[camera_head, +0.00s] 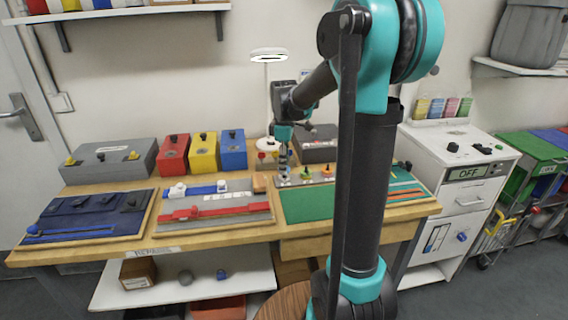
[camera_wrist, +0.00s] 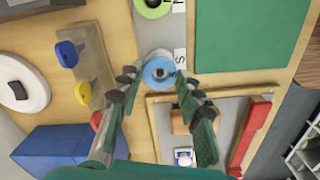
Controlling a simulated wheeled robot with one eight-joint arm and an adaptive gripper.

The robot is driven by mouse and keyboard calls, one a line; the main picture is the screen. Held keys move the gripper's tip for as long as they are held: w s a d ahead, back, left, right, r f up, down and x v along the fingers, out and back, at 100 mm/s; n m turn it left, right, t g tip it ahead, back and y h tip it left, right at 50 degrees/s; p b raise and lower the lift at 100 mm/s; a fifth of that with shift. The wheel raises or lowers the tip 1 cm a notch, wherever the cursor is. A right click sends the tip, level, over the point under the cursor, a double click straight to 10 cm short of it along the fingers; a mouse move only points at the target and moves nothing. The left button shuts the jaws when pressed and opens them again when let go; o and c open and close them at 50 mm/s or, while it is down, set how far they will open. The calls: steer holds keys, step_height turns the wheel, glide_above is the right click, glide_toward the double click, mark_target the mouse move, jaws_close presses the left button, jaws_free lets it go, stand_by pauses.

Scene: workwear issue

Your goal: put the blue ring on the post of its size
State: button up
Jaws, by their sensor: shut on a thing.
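The blue ring (camera_wrist: 158,72), marked S, is between the fingertips of my gripper (camera_wrist: 158,80) in the wrist view. My gripper is shut on it. A grey round shape shows in its hole; I cannot tell whether this is a post top, nor the ring's height. A label S lies beside it on the grey post board (camera_wrist: 208,153), which also shows in the head view (camera_head: 296,183). A green ring (camera_wrist: 153,5) is by the M label, and in the head view (camera_head: 306,172) it sits right of my gripper (camera_head: 283,172). An orange ring (camera_head: 327,170) is farther right.
A rack with coloured knobs (camera_wrist: 88,62) and a white lamp base (camera_wrist: 22,82) are close on the left in the wrist view. A blue box (camera_wrist: 62,147) stands below them. A green mat (camera_head: 310,203) lies in front of the post board. Red, yellow and blue boxes (camera_head: 204,153) stand behind.

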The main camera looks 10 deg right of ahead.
steer(key=o, duration=1.2)
steer(key=shift+r, duration=3.5)
